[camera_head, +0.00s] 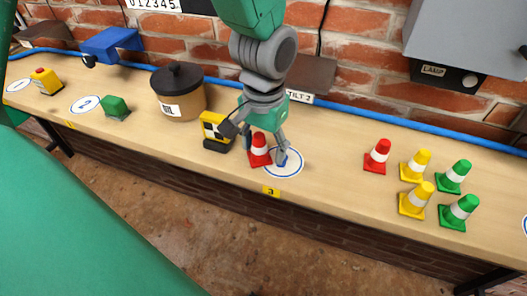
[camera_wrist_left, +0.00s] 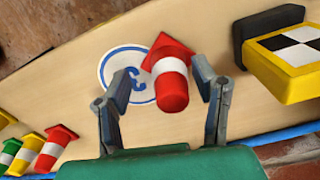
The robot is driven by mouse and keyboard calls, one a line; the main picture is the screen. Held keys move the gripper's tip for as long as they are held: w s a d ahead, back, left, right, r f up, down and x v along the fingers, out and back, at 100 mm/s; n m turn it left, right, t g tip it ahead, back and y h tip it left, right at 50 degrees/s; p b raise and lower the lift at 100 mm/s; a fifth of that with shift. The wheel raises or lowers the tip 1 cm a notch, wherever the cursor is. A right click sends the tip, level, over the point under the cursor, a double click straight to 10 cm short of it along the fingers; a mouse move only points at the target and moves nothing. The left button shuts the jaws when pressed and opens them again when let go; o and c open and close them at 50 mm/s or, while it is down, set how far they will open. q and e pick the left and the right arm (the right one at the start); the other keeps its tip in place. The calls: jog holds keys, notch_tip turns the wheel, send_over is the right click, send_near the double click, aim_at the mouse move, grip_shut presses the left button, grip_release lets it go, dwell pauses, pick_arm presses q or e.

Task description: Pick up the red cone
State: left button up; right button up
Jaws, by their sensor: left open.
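A red cone with a white band (camera_head: 259,150) stands on the wooden shelf, beside or overlapping the left edge of a white, blue-ringed number 3 circle (camera_head: 291,170). My left gripper (camera_head: 257,143) is over this cone with its fingers spread. In the left wrist view the cone (camera_wrist_left: 171,88) appears between the two open fingers (camera_wrist_left: 162,68), with gaps on both sides. I cannot tell the exact height of the fingertips over the shelf. A second red cone (camera_head: 377,157) stands further right, clear of the gripper. My right gripper is not in view.
A yellow-black block (camera_head: 214,131) stands close to the gripper's left, with a lidded brown pot (camera_head: 180,95) beyond. Yellow cones (camera_head: 415,166) and green cones (camera_head: 459,212) stand to the right. A blue rail (camera_head: 345,108) and brick wall run behind. The shelf's front edge is near.

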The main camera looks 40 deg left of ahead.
pick_arm(q)
jog(key=shift+s, duration=0.1)
jog(key=shift+a+f, duration=0.1)
jog(key=shift+a, duration=0.55)
grip_shut()
